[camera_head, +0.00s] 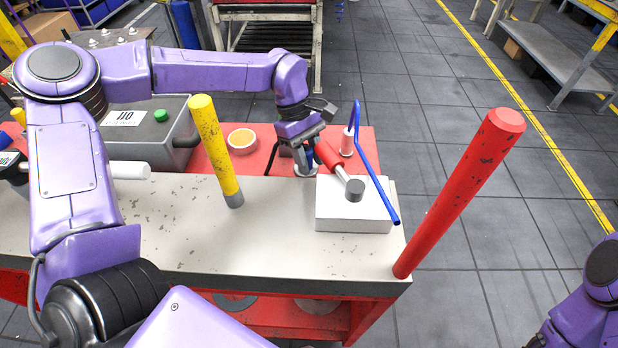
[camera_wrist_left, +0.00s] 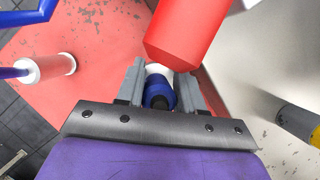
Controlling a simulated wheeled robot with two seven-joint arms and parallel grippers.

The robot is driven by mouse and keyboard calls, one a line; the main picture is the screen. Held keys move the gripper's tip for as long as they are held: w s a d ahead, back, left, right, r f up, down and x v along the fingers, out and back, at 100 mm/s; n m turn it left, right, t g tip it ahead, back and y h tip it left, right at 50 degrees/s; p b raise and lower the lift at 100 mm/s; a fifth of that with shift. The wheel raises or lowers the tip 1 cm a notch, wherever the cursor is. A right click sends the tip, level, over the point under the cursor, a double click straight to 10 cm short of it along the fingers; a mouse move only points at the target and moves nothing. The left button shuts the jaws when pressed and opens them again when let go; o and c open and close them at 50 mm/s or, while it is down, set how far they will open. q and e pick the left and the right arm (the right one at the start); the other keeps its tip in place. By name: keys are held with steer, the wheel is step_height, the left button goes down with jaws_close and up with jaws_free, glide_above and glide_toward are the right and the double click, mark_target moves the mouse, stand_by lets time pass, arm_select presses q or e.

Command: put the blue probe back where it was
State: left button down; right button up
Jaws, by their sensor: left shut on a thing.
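My left gripper (camera_head: 306,158) is over the red part of the bench, just behind the white block. In the left wrist view its two fingers (camera_wrist_left: 159,92) are shut on the blue probe (camera_wrist_left: 159,90), which has a pale end beyond the fingers. In the head view only a little blue of the probe (camera_head: 310,155) shows beside the fingers; the rest is hidden. My right gripper is out of view; only part of that arm shows at lower right.
A red-handled tool with a grey head (camera_head: 355,190) leans close beside the gripper, over the white block (camera_head: 350,222). A bent blue rod (camera_head: 376,180) and a red-white spool (camera_head: 347,143) are to the right. Yellow (camera_head: 215,145) and red (camera_head: 465,190) posts rise from the bench. A yellow-orange bowl (camera_head: 242,140) is left.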

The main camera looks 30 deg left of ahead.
arm_select(q)
step_height(320, 180, down, 5)
steer(key=b, duration=0.4)
steer(key=shift+s+r, duration=0.1)
steer(key=shift+r, duration=0.1)
steer(key=shift+r+p, duration=0.2)
steer(key=shift+p, duration=0.1)
steer(key=shift+f, duration=0.15)
steer(key=c, duration=1)
jaws_free()
steer(key=v, duration=1.2)
steer(key=shift+r+b, duration=0.25)
steer(key=shift+b, duration=0.15)
